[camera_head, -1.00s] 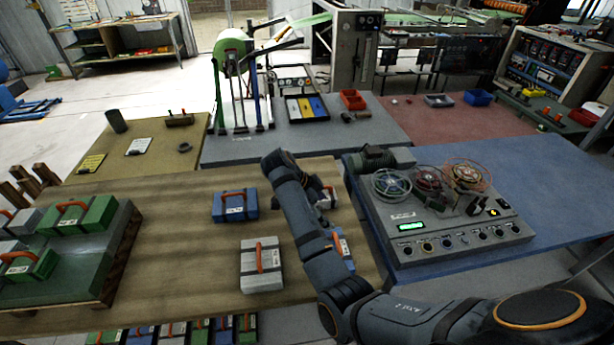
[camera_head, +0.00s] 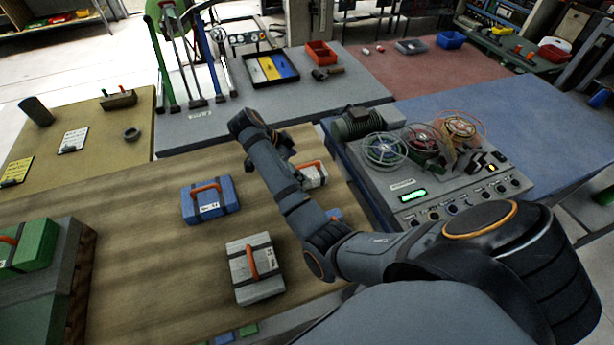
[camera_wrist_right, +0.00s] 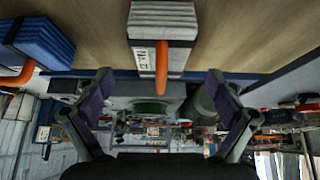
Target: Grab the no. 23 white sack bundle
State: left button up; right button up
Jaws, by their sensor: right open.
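A white sack bundle (camera_head: 314,176) with an orange handle lies on the brown table, partly hidden by my right arm. A second white bundle (camera_head: 252,283) lies nearer the front. In the right wrist view, a white bundle (camera_wrist_right: 165,20) with an orange handle and a white number label hangs in at the top centre. Its number is too small to read surely. My right gripper (camera_head: 281,147) is just beyond the arm's bend, close to the farther white bundle. My left gripper is out of view.
A blue bundle (camera_head: 208,198) lies left of my right arm, and a blue one (camera_wrist_right: 38,36) shows in the wrist view. Green bundles (camera_head: 30,247) sit on a raised stand at left. A control box with reels (camera_head: 430,198) stands close on the right.

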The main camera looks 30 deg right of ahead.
aim_at(305, 173)
jog(key=shift+s+d+f+p, duration=0.15)
jog(key=shift+d+f+p, duration=0.25)
jog(key=shift+f+p, duration=0.2)
jog(key=x, duration=0.2)
jog(key=shift+f, duration=0.35)
jog(key=shift+d+f, duration=0.2)
jog(key=shift+f, duration=0.2)
jog(key=shift+a+r, duration=0.1)
jog(key=c, duration=1.3)
pick_arm(q)
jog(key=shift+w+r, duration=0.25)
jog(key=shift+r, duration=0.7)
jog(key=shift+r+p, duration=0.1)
jog(key=shift+p, duration=0.2)
